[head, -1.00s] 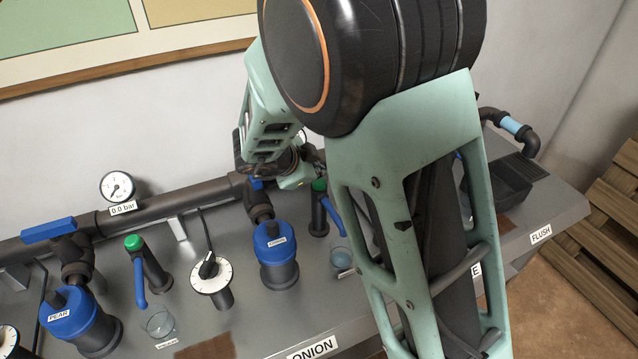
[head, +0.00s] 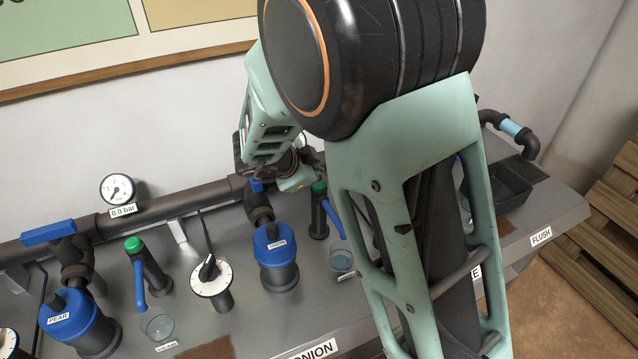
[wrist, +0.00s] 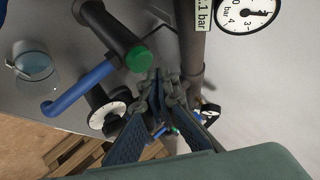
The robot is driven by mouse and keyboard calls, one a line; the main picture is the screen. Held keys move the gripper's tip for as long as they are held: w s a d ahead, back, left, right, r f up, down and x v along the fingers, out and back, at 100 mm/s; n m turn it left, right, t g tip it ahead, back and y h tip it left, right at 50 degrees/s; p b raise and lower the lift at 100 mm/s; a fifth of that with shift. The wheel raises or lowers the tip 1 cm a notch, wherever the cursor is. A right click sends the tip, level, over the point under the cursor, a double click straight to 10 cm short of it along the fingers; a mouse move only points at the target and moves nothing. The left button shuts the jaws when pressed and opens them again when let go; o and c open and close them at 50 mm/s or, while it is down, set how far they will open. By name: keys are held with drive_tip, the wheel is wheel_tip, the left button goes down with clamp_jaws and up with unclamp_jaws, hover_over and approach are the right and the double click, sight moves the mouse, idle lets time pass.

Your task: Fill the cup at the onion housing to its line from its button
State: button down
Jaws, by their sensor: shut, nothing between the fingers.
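The onion housing (head: 276,255) is a dark cylinder with a blue cap on the bench. To its right stand a dark post with a green button (head: 320,187) and a blue spout (head: 332,217), above a small clear cup (head: 341,262). The wrist view shows a green button (wrist: 138,59), blue spout (wrist: 78,88) and clear cup (wrist: 35,68) with bluish liquid low in it. Its level against the line is too small to tell. My gripper (wrist: 165,82) is shut and empty, its tips close beside the green button; contact cannot be told. My arm hides part of the bench.
A pipe (head: 170,203) with a gauge (head: 117,188) marked 0.0 bar runs along the wall. Another gauge (wrist: 247,12) shows in the wrist view. Left are a dial (head: 211,275), the pear housing (head: 75,322) and its cup (head: 157,324). A dark basin (head: 512,185) sits at right.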

sight(318, 186)
drive_tip(key=shift+f, duration=0.2)
drive_tip(key=shift+f, duration=0.25)
drive_tip(key=shift+f, duration=0.6)
idle(0.8)
drive_tip(key=shift+r, duration=0.1)
drive_tip(key=shift+r+p, duration=0.9)
drive_tip(key=shift+p, duration=0.2)
drive_tip(key=shift+r, duration=0.1)
wheel_tip(318, 186, up, 5)
drive_tip(key=p, duration=0.6)
